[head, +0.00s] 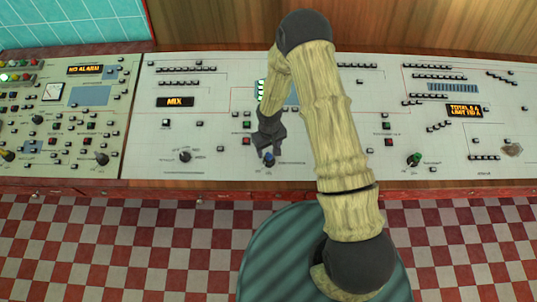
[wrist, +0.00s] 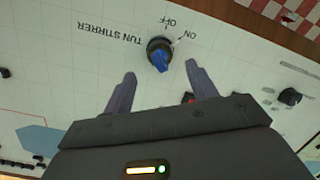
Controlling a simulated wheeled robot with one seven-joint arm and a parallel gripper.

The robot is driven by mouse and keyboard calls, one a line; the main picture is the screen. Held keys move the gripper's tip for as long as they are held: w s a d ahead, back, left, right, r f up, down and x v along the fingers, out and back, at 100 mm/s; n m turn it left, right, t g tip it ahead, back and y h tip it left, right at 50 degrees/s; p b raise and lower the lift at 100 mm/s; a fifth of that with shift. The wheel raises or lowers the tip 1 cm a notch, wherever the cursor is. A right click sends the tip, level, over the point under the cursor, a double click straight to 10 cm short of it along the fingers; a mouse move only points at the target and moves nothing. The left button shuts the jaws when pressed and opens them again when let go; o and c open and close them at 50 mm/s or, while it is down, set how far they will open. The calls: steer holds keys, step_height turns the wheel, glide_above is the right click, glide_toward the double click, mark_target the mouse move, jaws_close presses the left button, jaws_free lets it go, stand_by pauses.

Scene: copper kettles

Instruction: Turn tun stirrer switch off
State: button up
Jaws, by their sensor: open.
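The tun stirrer switch is a dark round knob with a blue grip (wrist: 158,56), next to the upside-down printed words TUN STIRRER, OFF and ON in the wrist view. Its blue top (head: 269,160) also shows in the head view, just below my gripper. I cannot tell for sure which label the knob points at. My gripper (wrist: 160,73) is open and empty. Its two fingers reach toward the knob, one on each side in the picture, with gaps between them and the knob. In the head view my gripper (head: 269,153) hangs over the panel at the switch.
The white control panel (head: 215,105) carries many small buttons. A small red button (wrist: 188,97) lies near one finger. A red ledge (head: 150,192) runs along the front.

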mark_target(269, 154)
steer(key=shift+f+p, duration=0.8)
steer(key=shift+f, duration=2.3)
steer(key=c, duration=1)
